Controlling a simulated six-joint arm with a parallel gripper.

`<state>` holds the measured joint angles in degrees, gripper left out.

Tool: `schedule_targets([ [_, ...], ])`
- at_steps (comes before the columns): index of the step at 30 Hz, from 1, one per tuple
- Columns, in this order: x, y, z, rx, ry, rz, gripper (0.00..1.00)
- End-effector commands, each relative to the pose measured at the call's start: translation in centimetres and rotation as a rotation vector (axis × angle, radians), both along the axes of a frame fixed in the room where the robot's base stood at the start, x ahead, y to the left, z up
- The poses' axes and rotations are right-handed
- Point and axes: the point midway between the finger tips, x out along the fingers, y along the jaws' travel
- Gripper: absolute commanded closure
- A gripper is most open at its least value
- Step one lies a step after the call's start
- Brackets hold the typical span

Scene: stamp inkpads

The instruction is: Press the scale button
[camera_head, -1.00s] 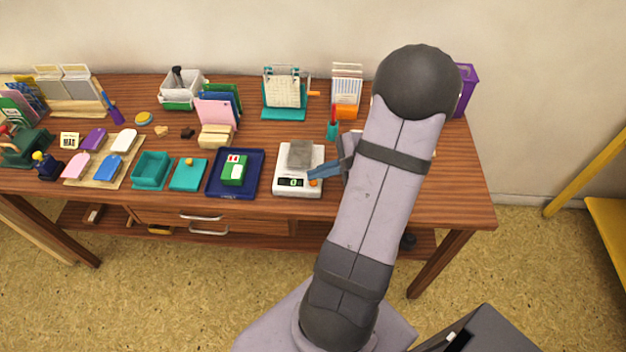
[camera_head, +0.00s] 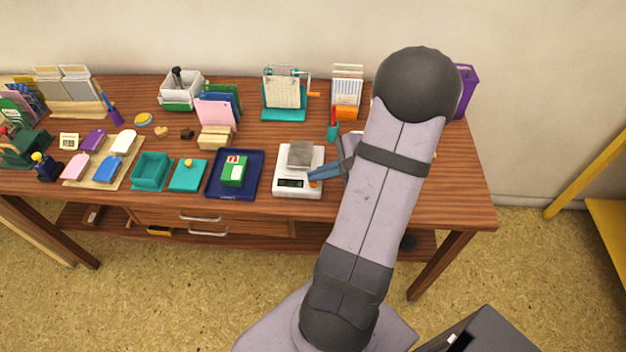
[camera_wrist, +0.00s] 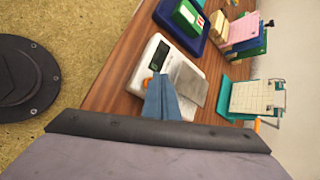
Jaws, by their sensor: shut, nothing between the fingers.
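In the wrist view the fingers (camera_wrist: 158,80) lie over the scale's front panel. They partly cover the orange button (camera_wrist: 147,83), so I cannot tell whether they touch it.
A blue tray (camera_head: 212,190) with a green and white box (camera_head: 234,172) stands just left of the scale. The table's front edge is close to the scale.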

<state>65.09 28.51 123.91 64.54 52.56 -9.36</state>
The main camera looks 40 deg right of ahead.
Motion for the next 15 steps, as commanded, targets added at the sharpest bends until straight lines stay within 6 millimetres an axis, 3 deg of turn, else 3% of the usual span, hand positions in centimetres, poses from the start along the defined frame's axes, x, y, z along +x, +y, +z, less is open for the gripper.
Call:
schedule_targets([
  [15,0.00,0.00,0.85,0.000,0.000,0.000,1.00],
])
